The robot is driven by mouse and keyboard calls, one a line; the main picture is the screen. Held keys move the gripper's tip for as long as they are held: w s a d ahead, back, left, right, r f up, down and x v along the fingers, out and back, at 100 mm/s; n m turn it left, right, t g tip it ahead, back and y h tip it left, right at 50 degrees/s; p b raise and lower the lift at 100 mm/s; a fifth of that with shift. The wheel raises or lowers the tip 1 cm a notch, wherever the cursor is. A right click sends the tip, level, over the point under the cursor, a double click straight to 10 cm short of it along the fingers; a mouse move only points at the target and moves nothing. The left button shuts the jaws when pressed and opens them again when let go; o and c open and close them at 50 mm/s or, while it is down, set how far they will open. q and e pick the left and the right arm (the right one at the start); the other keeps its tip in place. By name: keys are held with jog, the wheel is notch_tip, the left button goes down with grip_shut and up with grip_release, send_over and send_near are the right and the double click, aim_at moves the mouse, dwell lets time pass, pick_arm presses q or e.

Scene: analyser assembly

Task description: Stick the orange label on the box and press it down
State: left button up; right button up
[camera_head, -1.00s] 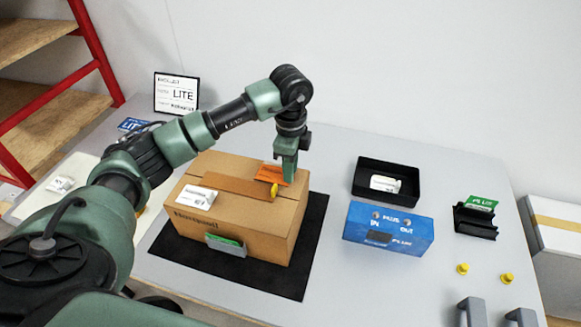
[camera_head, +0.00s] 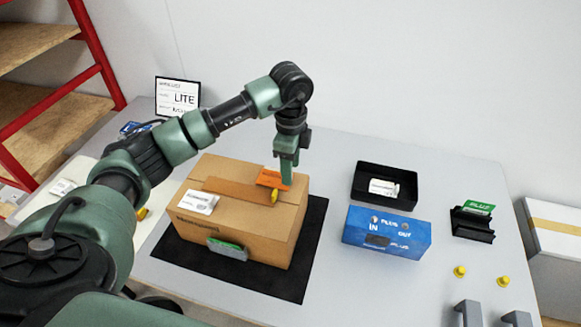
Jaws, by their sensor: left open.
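The cardboard box (camera_head: 240,226) sits closed on a black mat (camera_head: 315,215), with a brown strip along its top. The orange label (camera_head: 270,178) is at the top of the box near its back right, tilted in view; I cannot tell whether it lies fully flat. My left gripper (camera_head: 286,182) points down right at the label, its fingertips at the label's right part. It is open, though the gap between the fingers is hard to see. A yellow knob-like piece (camera_head: 275,196) shows just in front of the label.
A white label (camera_head: 198,201) lies on the box top and a green card holder (camera_head: 227,249) is on its front. To the right are a black tray (camera_head: 370,194), a blue box (camera_head: 385,236), a black card stand (camera_head: 472,226) and two yellow knobs (camera_head: 460,271).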

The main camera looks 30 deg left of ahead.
pick_arm(q)
jog(key=shift+r+p, duration=1.5)
jog(key=shift+r, duration=0.8)
jog(key=c, duration=0.8)
jog(key=shift+w+a+r+m, duration=0.15)
jog(key=shift+a+m, duration=0.15)
jog(key=shift+m, duration=0.2)
grip_shut()
jog(key=a+f+m+b, duration=0.1)
jog(key=f+b, duration=0.1)
jog(key=s+a+f+m+b, duration=0.1)
jog(key=a+f+m, duration=0.1)
jog(key=a+f+m+b, duration=0.2)
jog(key=shift+s+a+f+b, duration=0.1)
jog(key=shift+s+f+b, duration=0.2)
jog(key=shift+s+b, duration=0.05)
